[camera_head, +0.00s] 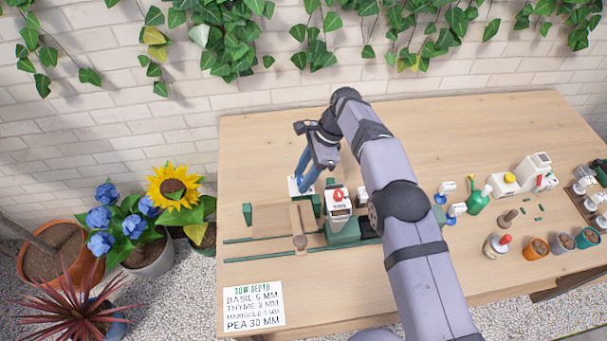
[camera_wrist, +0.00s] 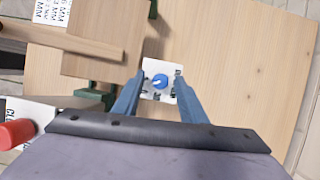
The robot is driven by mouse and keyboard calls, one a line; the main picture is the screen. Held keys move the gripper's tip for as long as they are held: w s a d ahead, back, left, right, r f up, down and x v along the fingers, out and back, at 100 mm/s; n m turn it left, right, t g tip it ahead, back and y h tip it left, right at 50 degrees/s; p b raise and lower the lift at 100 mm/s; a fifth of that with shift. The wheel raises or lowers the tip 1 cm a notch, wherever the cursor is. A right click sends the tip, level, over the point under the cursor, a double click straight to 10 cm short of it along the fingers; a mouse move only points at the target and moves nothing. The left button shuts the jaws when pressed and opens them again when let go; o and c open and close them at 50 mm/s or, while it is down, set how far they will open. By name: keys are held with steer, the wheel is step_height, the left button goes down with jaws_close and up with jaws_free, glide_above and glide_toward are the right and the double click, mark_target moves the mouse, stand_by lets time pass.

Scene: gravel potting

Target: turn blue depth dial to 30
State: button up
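The blue depth dial (camera_wrist: 160,81) is a round blue knob on a white plate (camera_wrist: 152,68) in the wrist view. A pale pointer line shows on the knob, but the plate's marks are too small to read. My gripper (camera_wrist: 156,98) is open, with its two blue fingers either side of the plate's near part and the dial just beyond and between their tips. No contact with the dial shows. In the head view my gripper (camera_head: 303,187) points down at the white plate (camera_head: 293,186), and its fingers hide the dial.
A wooden slide (camera_head: 300,215) on green rails and a white box with a red knob (camera_head: 338,202) stand close to the gripper. A sow depth card (camera_head: 253,305) reads "PEA 30 MM". Small pots (camera_head: 537,247) and bottles stand at right. The table's back left is clear.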

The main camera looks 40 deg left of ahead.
steer(key=shift+w+r+b, duration=0.25)
steer(key=shift+r+b, duration=0.1)
steer(key=shift+r, duration=0.2)
steer(key=v, duration=0.6)
steer(key=shift+d, duration=0.1)
